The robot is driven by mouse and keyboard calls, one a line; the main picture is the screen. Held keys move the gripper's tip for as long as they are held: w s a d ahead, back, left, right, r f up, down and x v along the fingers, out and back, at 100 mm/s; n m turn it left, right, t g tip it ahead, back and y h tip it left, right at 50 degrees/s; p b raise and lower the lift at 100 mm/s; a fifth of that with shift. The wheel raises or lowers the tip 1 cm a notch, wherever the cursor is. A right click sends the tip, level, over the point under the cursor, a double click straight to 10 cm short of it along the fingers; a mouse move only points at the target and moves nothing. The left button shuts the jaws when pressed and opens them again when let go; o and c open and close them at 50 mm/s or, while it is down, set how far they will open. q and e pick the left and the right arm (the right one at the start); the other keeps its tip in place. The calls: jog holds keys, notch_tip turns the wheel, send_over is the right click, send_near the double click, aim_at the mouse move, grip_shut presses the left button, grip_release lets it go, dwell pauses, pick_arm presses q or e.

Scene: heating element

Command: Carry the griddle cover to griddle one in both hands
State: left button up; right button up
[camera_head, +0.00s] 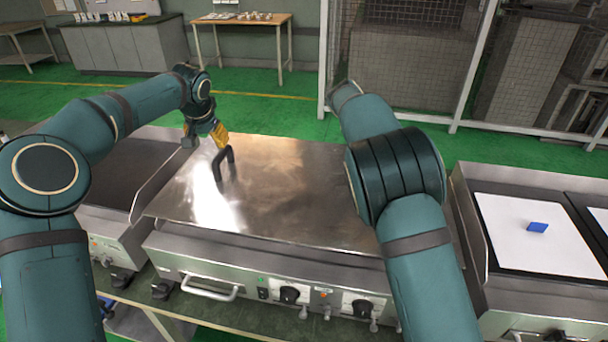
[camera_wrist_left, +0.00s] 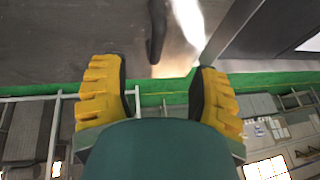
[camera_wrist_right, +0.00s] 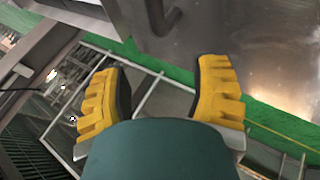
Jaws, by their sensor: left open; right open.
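The griddle cover (camera_head: 280,180) is a shiny flat steel plate lying on the middle griddle (camera_head: 235,262). Its black left handle (camera_head: 219,168) stands up near the left side and also shows in the left wrist view (camera_wrist_left: 157,32). My left gripper (camera_head: 206,138) is open and empty, just behind and above that handle, apart from it. My right gripper (camera_wrist_right: 160,95) is open and empty in its wrist view, with a dark handle (camera_wrist_right: 158,16) ahead of it and apart. In the head view my right arm hides the right gripper and the cover's right part.
A griddle with a dark bare top (camera_head: 118,172) stands to the left. On the right, a griddle bears a white sheet (camera_head: 515,248) with a blue piece (camera_head: 537,227) on it. A mesh fence (camera_head: 400,60) and a wooden table (camera_head: 240,20) stand behind.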

aim_at(215, 160)
pick_arm(q)
jog(key=shift+s, duration=0.2)
pick_arm(e)
jog(key=shift+s+d, duration=0.1)
jog(key=shift+s, duration=0.1)
pick_arm(q)
jog(key=x, duration=1.3)
jog(key=shift+w+f, duration=0.25)
jog(key=shift+f, duration=0.1)
pick_arm(e)
jog(key=x, duration=1.3)
jog(key=shift+w+d+f, duration=0.2)
jog(key=shift+f, duration=0.05)
pick_arm(q)
grip_shut()
pick_arm(e)
grip_shut()
pick_arm(q)
jog(key=shift+r, duration=0.15)
pick_arm(e)
jog(key=shift+r, duration=0.15)
